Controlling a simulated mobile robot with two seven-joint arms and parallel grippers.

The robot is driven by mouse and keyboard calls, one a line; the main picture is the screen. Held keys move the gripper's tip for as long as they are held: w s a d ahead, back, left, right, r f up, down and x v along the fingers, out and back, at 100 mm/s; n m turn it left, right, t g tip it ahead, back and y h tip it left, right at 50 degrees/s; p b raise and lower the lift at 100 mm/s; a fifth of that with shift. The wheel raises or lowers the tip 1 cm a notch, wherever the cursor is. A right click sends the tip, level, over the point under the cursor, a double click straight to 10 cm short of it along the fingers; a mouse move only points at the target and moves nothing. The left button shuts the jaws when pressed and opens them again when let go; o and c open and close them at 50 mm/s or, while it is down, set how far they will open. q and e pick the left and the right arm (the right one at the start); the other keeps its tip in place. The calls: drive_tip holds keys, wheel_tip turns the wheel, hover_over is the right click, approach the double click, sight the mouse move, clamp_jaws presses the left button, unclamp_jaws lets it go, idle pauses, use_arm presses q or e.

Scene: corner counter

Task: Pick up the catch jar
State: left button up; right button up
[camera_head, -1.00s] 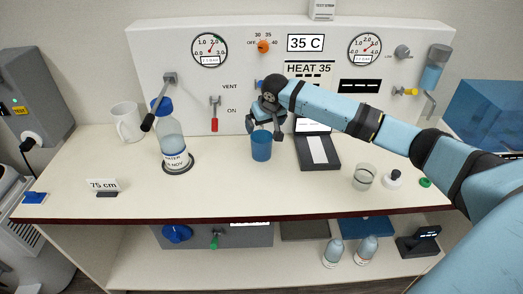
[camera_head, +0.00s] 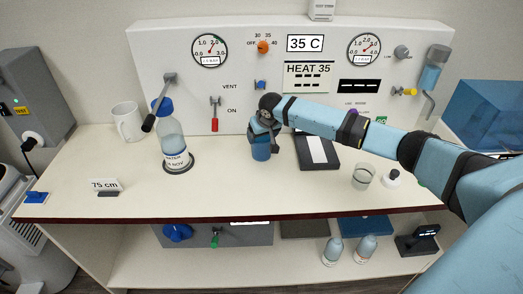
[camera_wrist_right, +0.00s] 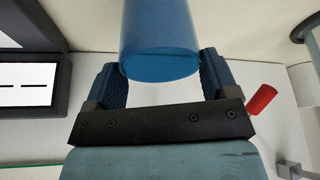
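A blue cup-like jar (camera_head: 261,152) stands upright on the counter in front of the panel. No label shows that it is the catch jar. My right gripper (camera_head: 263,137) is at this jar, with one finger on each side. In the right wrist view the jar (camera_wrist_right: 160,45) lies between the two ribbed blue fingers (camera_wrist_right: 162,80). The fingers look spread, with their tips very close to the jar's sides; I cannot tell whether they touch it. A clear glass jar (camera_head: 363,177) stands farther right, apart from the gripper. My left gripper is not in view.
A labelled bottle (camera_head: 173,145) and a white mug (camera_head: 128,122) stand left of the blue jar. A black scale-like device (camera_head: 319,151) lies close on its right. The panel's red-handled lever (camera_head: 215,122) is behind. The front of the counter is mostly clear.

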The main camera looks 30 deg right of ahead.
drive_tip(key=c, duration=1)
drive_tip(key=shift+r, duration=0.2)
